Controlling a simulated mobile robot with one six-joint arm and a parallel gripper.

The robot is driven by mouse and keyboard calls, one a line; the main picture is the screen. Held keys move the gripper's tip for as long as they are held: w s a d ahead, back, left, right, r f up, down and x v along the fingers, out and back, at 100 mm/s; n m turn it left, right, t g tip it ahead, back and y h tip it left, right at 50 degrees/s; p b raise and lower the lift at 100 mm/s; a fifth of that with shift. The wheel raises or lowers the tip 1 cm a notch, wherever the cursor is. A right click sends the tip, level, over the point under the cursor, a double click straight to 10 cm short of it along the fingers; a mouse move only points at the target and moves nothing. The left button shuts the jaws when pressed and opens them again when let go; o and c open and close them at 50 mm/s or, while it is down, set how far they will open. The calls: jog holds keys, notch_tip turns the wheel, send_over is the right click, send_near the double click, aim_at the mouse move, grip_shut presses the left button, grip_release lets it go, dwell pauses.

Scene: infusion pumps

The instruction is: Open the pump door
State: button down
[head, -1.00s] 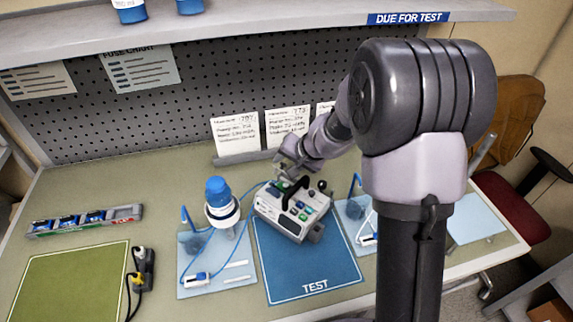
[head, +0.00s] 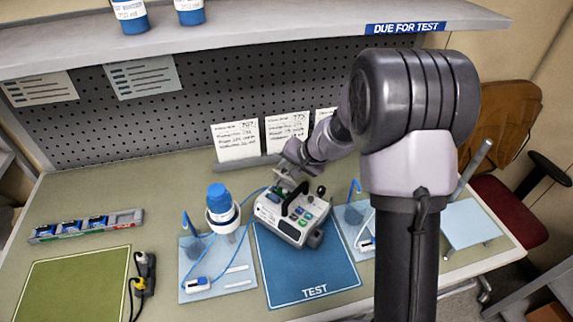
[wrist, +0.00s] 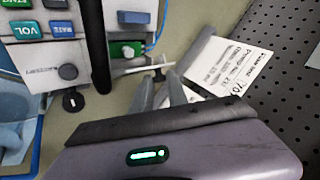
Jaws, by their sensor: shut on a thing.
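The pump (head: 288,214) is a pale grey box with coloured buttons and a black carrying handle (head: 297,197), set at an angle on the blue TEST mat (head: 318,275). In the wrist view, the pump's button face (wrist: 38,48) fills the upper left. A pale door part with a green block (wrist: 125,50) lies beyond the black handle. My gripper (head: 289,178) is at the pump's back left side. In the wrist view, its fingers (wrist: 166,82) are closed around the end of a thin pale door handle (wrist: 143,69). The grip itself is partly hidden.
A blue-capped bottle (head: 221,205) stands left of the pump, with blue tubing and a pale tray (head: 190,265). Another pale tray (head: 358,215) lies to the right. Cards (head: 237,141) stand behind my gripper. A green mat (head: 75,290) and black plugs (head: 145,270) lie left.

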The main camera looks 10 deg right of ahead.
jog(key=shift+w+d+f+m+g+y+p, duration=0.25)
jog(key=shift+w+d+m+g+y+p, duration=0.4)
jog(key=shift+y, duration=0.5)
jog(key=shift+w+d+f+m+g+y+p, duration=0.35)
jog(key=shift+w+d+g+y+p, duration=0.15)
jog(key=shift+d+g+y, duration=0.45)
jog(key=shift+w+d+f+m+g+y+p, duration=0.2)
jog(key=shift+w+d+m+g+y+p, duration=0.35)
jog(key=shift+y, duration=0.75)
jog(key=c, duration=1.3)
grip_release()
jog(key=shift+d+r, duration=0.1)
